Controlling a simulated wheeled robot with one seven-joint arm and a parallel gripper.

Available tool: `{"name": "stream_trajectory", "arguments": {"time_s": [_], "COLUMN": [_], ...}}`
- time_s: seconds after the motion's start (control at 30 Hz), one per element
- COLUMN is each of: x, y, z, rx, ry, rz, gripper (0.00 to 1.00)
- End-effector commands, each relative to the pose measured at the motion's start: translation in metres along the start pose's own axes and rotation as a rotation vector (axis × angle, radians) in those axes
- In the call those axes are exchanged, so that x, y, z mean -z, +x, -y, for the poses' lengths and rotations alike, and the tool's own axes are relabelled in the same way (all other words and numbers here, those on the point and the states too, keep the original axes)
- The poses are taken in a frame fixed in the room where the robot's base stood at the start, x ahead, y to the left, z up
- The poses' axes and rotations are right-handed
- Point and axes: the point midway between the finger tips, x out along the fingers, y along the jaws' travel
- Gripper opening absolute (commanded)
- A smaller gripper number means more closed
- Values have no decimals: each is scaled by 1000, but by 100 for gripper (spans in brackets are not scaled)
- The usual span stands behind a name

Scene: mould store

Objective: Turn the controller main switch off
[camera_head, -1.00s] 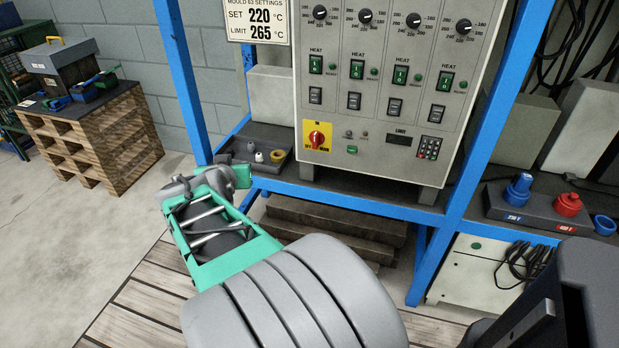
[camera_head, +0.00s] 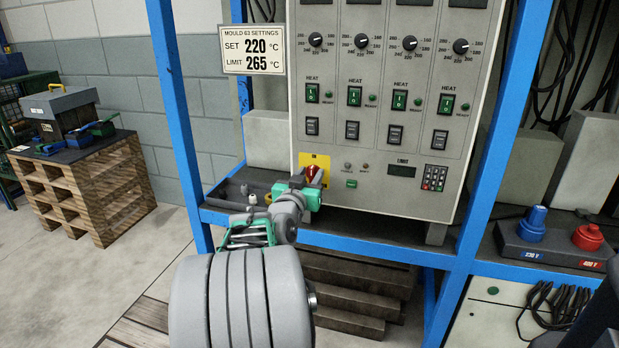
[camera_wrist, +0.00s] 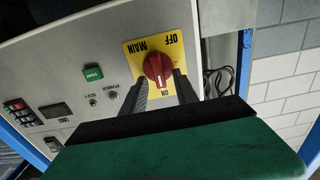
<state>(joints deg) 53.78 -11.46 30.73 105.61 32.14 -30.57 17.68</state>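The main switch is a red rotary knob (camera_wrist: 158,68) on a yellow plate (camera_wrist: 133,50) marked ON, OFF and MAIN, upside down in the wrist view. The knob's pale mark seems to lie toward ON. My gripper (camera_wrist: 157,82) is open, with one dark finger on each side of the knob. I cannot tell whether either finger touches it. In the head view my gripper (camera_head: 309,190) is at the lower left of the grey controller (camera_head: 380,185). It hides the lower part of the yellow plate (camera_head: 306,160) and part of the red knob (camera_head: 317,172).
A green button (camera_head: 351,184), small lamps and a keypad (camera_head: 434,177) sit right of the switch. HEAT rocker switches (camera_head: 355,96) and dials are above. A blue frame post (camera_head: 180,110) stands left of the controller. A dark tray (camera_head: 232,190) lies behind my wrist.

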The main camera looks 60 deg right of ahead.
Motion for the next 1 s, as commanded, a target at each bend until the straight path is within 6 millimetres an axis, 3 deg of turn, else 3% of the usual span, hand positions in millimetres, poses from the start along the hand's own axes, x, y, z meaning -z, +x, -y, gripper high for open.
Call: {"name": "stream_trajectory", "arguments": {"time_s": [0.13, 0.53, 1.0], "x": [0, 0, 0], "y": [0, -1, -1], "z": [0, 0, 0], "rx": [0, 1, 1], "ry": [0, 0, -3], "rz": [0, 0, 1], "gripper": [34, 1, 0]}}
